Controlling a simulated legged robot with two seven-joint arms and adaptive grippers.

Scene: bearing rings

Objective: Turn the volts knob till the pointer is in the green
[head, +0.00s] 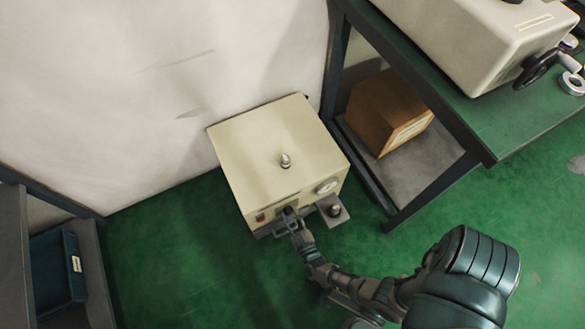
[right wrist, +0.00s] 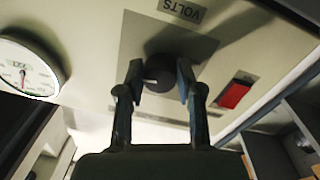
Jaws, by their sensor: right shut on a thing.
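The volts knob (right wrist: 168,68) is dark and round and sits on a grey plate under an upside-down VOLTS label (right wrist: 180,10) in the right wrist view. My right gripper (right wrist: 159,74) is shut on it, one finger on each side. In the head view, my right gripper (head: 289,214) is at the front of the cream box (head: 265,150) and partly hides the knob. The round gauge (right wrist: 26,70) has a white face with a thin pointer; it also shows in the head view (head: 326,186). My left gripper is out of view.
A red switch (right wrist: 235,94) is beside the knob. A metal fitting (head: 286,160) stands on the box's top. A green-topped bench (head: 480,120) with a cardboard box (head: 385,108) on its lower shelf is right; a dark blue bin (head: 55,275) is left. The green floor in front is open.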

